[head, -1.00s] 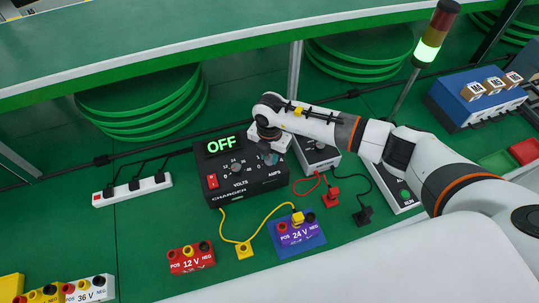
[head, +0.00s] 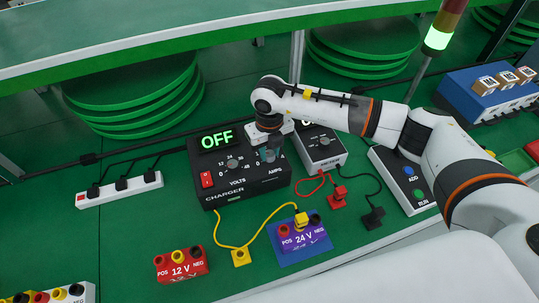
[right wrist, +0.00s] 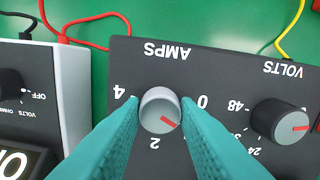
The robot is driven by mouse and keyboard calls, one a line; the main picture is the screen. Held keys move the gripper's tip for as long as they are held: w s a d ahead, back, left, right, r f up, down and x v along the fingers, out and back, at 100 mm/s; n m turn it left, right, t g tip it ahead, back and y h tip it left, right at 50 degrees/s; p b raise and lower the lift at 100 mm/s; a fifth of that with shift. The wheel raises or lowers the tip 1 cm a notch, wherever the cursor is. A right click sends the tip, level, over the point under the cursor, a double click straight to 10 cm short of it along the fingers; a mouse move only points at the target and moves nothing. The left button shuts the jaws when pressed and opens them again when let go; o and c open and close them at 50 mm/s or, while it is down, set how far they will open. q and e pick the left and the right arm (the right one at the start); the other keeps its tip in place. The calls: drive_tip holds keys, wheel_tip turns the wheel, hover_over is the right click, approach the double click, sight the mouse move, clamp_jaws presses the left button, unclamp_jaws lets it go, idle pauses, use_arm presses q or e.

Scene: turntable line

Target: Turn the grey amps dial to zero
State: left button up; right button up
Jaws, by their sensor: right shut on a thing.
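The black charger (head: 222,187) stands on the green bench, its display reading OFF. Its grey amps dial (right wrist: 157,108) shows in the right wrist view, upside down, with marks 4, 2 and 0 around it. The dial's red pointer (right wrist: 169,123) points to the lower right, between 2 and 0. My right gripper (right wrist: 160,115) has its teal fingers on both sides of the dial and is shut on it. In the head view, the right gripper (head: 268,156) is over the charger's AMPS side and hides the dial. My left gripper is out of view.
The volts knob (right wrist: 284,122) sits beside the amps dial. A grey meter (head: 320,152) stands close on the charger's right. A purple 24 V block (head: 303,238), a red 12 V block (head: 181,266) and yellow and red leads lie in front.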

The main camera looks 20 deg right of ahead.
sight(270, 153)
drive_tip(key=n+b, duration=0.5)
drive_tip(key=shift+f, duration=0.15)
drive_tip(key=shift+r+n+b, duration=0.2)
drive_tip(key=shift+n+b, duration=0.8)
drive_tip(key=shift+n, duration=0.3)
drive_tip(key=o, duration=1)
wheel_tip(270, 153, up, 12)
drive_tip(key=shift+b, duration=0.9)
